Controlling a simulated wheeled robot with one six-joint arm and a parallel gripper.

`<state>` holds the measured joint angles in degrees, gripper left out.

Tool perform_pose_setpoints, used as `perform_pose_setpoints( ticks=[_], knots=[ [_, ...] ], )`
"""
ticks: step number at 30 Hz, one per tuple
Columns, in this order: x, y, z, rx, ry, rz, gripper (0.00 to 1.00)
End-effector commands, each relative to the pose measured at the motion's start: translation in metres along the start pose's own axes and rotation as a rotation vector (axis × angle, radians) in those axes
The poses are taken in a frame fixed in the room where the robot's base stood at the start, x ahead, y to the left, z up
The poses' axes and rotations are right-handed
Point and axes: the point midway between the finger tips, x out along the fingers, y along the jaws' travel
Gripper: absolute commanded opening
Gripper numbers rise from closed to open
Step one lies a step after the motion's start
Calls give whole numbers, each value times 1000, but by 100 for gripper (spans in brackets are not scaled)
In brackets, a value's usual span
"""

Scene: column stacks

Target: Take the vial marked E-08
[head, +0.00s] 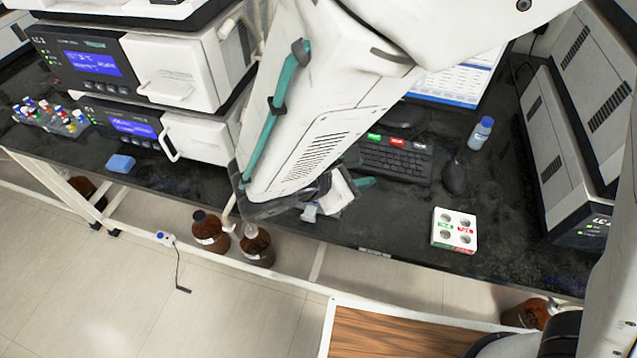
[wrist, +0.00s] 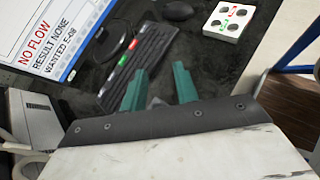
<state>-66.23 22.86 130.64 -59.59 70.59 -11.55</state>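Several small vials with coloured caps stand in a rack (head: 50,117) at the far left of the bench in the head view. Their markings are too small to read, so I cannot tell which is E-08. In the wrist view my gripper (wrist: 160,88) is open, its two teal fingers apart with nothing between them. It is above the bench near the keyboard (wrist: 118,78), far to the right of the rack. A white block (head: 454,230) with round holes and red and green labels sits on the bench at right; its holes look empty.
A monitor (wrist: 45,35) reads "NO FLOW", "RESULT NONE", "WANTED E-08". A blue-capped bottle (head: 481,133), a mouse (head: 454,177) and a blue sponge-like block (head: 120,163) lie on the bench. Brown bottles (head: 257,245) stand below its front edge.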

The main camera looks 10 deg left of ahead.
Motion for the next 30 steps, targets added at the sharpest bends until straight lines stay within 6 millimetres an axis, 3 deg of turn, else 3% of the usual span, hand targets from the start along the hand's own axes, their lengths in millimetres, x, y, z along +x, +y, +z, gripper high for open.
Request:
perform_pose_setpoints(
  ticks=[1,3,6,10,14,30],
  knots=[
    [-12,2,-32,-100,-18,81,30],
    [-27,4,-66,-213,-39,182,30],
    [-44,3,-106,-336,-64,296,30],
    [-58,-2,-136,-429,-83,386,30],
    [-56,0,-146,-459,-90,414,30],
    [6,30,-149,-457,-89,411,30]
  ],
)
